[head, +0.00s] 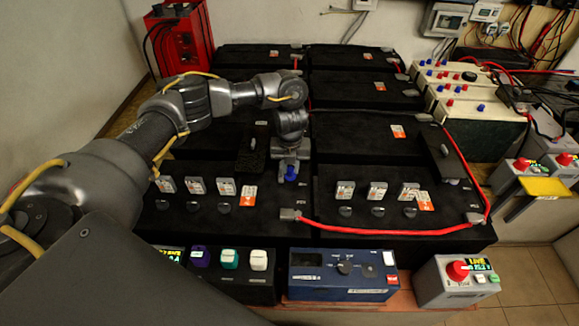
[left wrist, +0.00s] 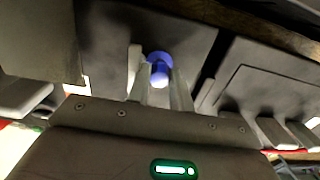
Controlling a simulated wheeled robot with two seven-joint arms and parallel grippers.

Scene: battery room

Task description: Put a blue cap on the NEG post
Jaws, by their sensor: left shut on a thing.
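A blue cap (head: 291,174) sits between the fingertips of my left gripper (head: 289,166), above the front-left black battery (head: 270,222) near its right edge. In the left wrist view the blue cap (left wrist: 159,67) shows between the two grey fingers (left wrist: 158,88), which are shut on it. A grey terminal lug (head: 290,214) with a red cable lies just in front of the gripper, at the seam between the two front batteries. I cannot read the post markings, and any post directly under the cap is hidden. My right gripper is not in view.
The front-right battery (head: 450,222) carries the red cable (head: 380,231). Upright cell tags and dark vent caps line both front batteries. A blue instrument box (head: 340,286) and a grey box with a red button (head: 457,278) stand in front. A raised dark cover (head: 252,152) stands left of the gripper.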

